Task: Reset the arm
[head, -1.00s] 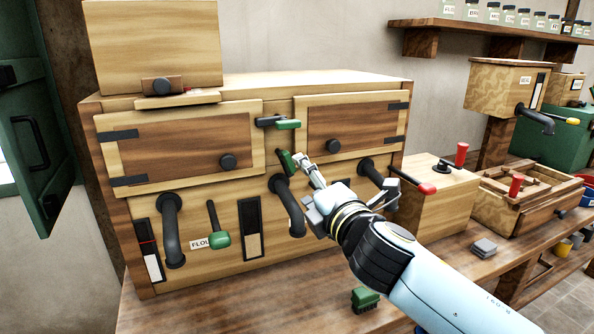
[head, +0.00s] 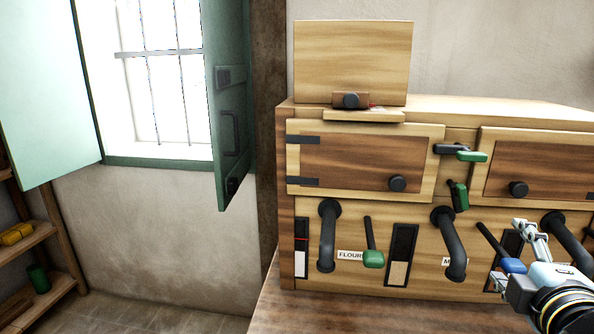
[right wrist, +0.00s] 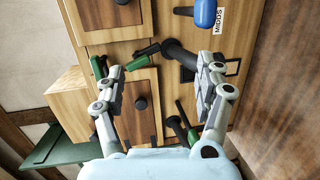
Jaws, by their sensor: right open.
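My right gripper (head: 516,252) is at the lower right of the head view, in front of the wooden cabinet (head: 480,108). It is open. In the right wrist view its two fingers (right wrist: 163,95) are spread wide with nothing held between them. A blue-handled lever (head: 513,265) shows right beside the gripper in the head view; I cannot tell whether they touch. The blue handle (right wrist: 205,12) also shows at the top of the right wrist view. A green-handled lever (head: 460,196) stands left of the gripper. My left gripper is not in view.
The cabinet front carries dark spouts (head: 327,235), another green-handled lever (head: 373,258) and doors with knobs (head: 397,184). A wooden counter (head: 320,312) runs below. A green shutter (head: 228,100) stands open by the barred window. A shelf (head: 40,235) is at far left.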

